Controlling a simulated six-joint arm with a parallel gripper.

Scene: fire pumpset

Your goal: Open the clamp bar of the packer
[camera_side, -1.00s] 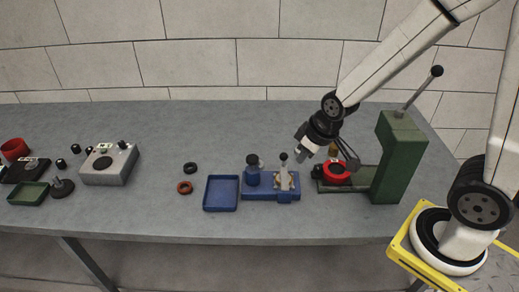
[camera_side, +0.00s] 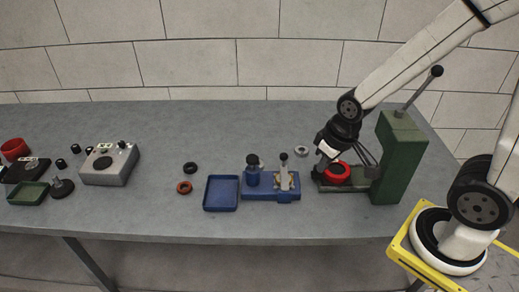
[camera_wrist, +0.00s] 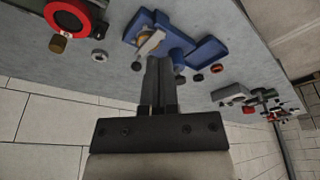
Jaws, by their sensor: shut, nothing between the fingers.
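The blue fixture (camera_side: 262,195), which looks like the packer, sits mid-table with a blue bottle-like part (camera_side: 253,177) at its left. A pale metal bar (camera_side: 284,179) with a dark knob runs over its right half; I take it as the clamp bar. In the wrist view the bar (camera_wrist: 150,44) passes over a brass-coloured part on the blue fixture (camera_wrist: 178,37). I cannot tell whether the bar is raised or flat. My gripper (camera_side: 322,160) is shut and empty, right of the fixture and apart from the bar in the side view. Its fingers (camera_wrist: 158,64) overlap the fixture's edge in the wrist view.
A green press (camera_side: 398,155) with a lever and a red ring (camera_side: 336,172) stands close to my gripper at right. A grey ring (camera_side: 301,151) lies behind the fixture. A blue tray (camera_side: 221,193) is left of it. Two small rings lie further left.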

